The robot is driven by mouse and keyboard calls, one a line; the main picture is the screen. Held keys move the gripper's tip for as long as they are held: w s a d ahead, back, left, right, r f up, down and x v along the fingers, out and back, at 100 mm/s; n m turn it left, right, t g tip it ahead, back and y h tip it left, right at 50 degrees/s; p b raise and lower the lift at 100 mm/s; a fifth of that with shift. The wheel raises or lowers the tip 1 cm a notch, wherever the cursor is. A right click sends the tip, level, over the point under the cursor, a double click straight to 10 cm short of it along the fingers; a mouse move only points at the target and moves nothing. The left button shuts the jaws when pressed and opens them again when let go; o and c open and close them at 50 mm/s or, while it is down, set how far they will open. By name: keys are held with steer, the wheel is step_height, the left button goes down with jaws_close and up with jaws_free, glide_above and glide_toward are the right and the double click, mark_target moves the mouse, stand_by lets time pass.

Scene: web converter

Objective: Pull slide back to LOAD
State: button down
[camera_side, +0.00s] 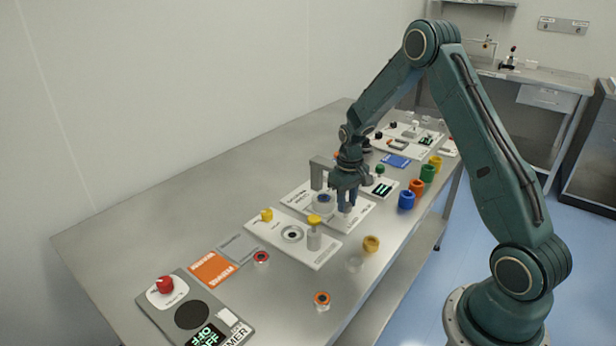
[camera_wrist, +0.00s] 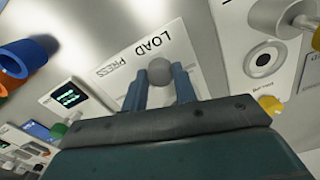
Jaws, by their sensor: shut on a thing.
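The press panel is a white plate (camera_side: 362,212) on the steel table, with an arch-shaped frame (camera_side: 317,172) at its back. The wrist view shows its end (camera_wrist: 128,62) marked LOAD and PRESS. My gripper (camera_side: 346,206) points down over the plate. In the wrist view, its two blue fingers (camera_wrist: 160,82) are shut on the slide's round grey knob (camera_wrist: 159,70). The knob is beside the LOAD lettering. The rest of the slide is hidden behind my gripper in the wrist view.
A white panel with a round port (camera_side: 292,234) and yellow-topped post (camera_side: 314,232) lies nearby. Blue (camera_side: 406,200), orange (camera_side: 417,187) and green (camera_side: 428,173) rings stand along the table's right edge. A small display (camera_side: 382,189) is behind. A heater panel (camera_side: 195,315) is at the near end.

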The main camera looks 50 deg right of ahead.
steer(key=c, duration=1.3)
jaws_free()
steer(key=shift+a, duration=0.4)
steer(key=shift+o, duration=1)
steer(key=shift+d, duration=0.1)
steer(key=shift+r, duration=0.1)
step_height(320, 180, up, 14)
